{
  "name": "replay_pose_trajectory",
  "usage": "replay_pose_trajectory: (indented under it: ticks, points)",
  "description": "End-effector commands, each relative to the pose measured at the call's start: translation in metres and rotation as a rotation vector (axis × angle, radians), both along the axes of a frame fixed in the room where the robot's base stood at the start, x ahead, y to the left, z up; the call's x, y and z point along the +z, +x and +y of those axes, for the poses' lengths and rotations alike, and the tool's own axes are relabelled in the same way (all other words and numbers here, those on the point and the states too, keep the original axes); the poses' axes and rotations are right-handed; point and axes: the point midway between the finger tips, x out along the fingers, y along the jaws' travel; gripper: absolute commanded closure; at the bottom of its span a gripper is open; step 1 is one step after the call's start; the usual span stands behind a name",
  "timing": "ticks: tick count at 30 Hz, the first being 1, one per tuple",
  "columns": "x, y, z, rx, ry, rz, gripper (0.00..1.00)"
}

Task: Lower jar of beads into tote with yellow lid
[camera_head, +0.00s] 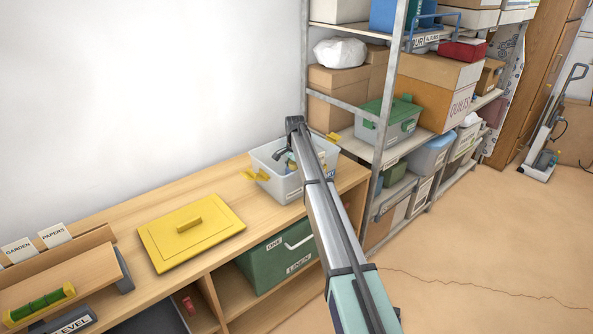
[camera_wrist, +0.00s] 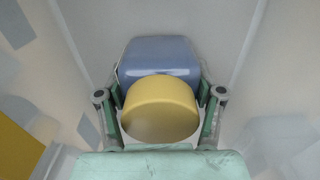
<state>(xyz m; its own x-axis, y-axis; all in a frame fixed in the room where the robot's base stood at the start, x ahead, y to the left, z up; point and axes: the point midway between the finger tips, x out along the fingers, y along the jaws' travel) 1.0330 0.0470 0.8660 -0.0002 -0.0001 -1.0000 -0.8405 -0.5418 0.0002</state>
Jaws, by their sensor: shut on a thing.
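The tote is a pale, see-through box (camera_head: 262,156) with yellow handle clips, standing open on the wooden bench. Its flat yellow lid (camera_head: 190,232) lies on the bench to the left. In the wrist view, my gripper (camera_wrist: 160,94) is shut on the jar of beads, with green fingers on both sides of its round yellow cap (camera_wrist: 160,110). The jar's blue body (camera_wrist: 158,57) shows beyond the cap. Pale tote walls surround the jar and fingers. In the head view, my arm hides most of the jar; whether it touches the tote floor cannot be told.
A metal shelf rack (camera_head: 386,90) with boxes and bins stands close to the tote's right. A green bin (camera_head: 265,262) sits under the bench top. The bench between lid and tote is clear.

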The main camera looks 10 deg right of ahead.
Motion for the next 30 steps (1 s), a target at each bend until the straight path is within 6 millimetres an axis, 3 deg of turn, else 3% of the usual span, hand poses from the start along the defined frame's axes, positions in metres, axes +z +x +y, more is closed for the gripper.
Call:
replay_pose_trajectory:
  ticks: [4, 5, 6, 7, 20, 26, 30]
  points:
    - [0.001, 0.000, 0.000, 0.000, 0.001, -0.001, 0.87]
    - [0.001, 0.000, 0.000, 0.000, 0.001, -0.001, 0.22]
    - [0.001, 0.000, 0.000, 0.000, 0.001, -0.001, 0.08]
    - [0.001, 0.000, 0.000, 0.000, 0.000, 0.000, 0.04]
    - [0.005, 0.000, 0.000, 0.000, 0.000, 0.000, 0.04]
    - [0.030, 0.001, 0.000, 0.000, 0.000, -0.001, 0.04]
    - [0.058, 0.001, 0.000, 0.000, 0.000, -0.001, 0.04]
